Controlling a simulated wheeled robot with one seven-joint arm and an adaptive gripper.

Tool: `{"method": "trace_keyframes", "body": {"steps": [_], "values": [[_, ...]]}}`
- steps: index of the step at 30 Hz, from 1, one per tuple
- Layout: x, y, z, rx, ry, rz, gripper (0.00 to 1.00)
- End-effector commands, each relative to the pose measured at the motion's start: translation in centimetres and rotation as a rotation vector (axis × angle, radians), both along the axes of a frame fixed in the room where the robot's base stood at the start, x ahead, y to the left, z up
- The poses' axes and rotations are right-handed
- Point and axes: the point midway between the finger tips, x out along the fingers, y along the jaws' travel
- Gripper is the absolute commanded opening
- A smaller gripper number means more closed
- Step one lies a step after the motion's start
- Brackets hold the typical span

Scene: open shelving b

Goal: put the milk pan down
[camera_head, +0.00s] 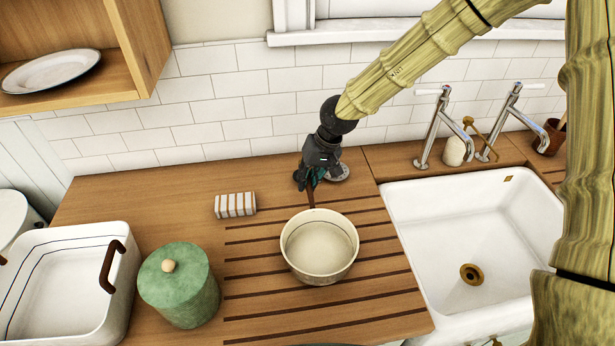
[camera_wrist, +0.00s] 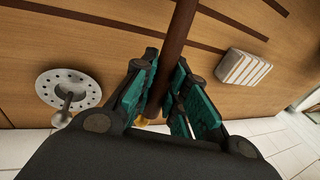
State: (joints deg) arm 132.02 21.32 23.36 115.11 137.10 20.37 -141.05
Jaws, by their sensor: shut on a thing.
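The milk pan (camera_head: 320,250) is a cream, round, open pan with a thin dark brown handle pointing toward the back wall. It is upright over the grooved drainboard part of the wooden counter; I cannot tell whether its base touches the wood. My gripper (camera_head: 310,180) is shut on the handle behind the pan. In the wrist view the teal fingers of my gripper (camera_wrist: 162,95) close on both sides of the brown handle of the milk pan (camera_wrist: 180,45). The pan's bowl is out of the wrist view.
A striped block (camera_head: 235,205) lies left of my gripper. A green lidded jar (camera_head: 180,285) and a white tub (camera_head: 75,250) stand to the left. A round metal perforated disc (camera_wrist: 68,88) is beside my gripper. The white sink (camera_head: 480,230) with taps lies right.

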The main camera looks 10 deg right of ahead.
Motion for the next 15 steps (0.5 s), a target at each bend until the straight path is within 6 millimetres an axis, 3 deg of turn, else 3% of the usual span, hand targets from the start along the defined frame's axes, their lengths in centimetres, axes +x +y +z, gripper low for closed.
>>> {"method": "trace_keyframes", "body": {"steps": [8,9,11,15], "values": [[0.02,0.01,-0.06,0.001,0.0,-0.001,0.0],[0.01,0.0,-0.06,0.0,0.0,0.0,0.22],[0.01,0.0,-0.06,0.0,0.0,0.0,0.33],[0.01,0.0,-0.06,0.0,0.0,-0.001,0.36]]}}
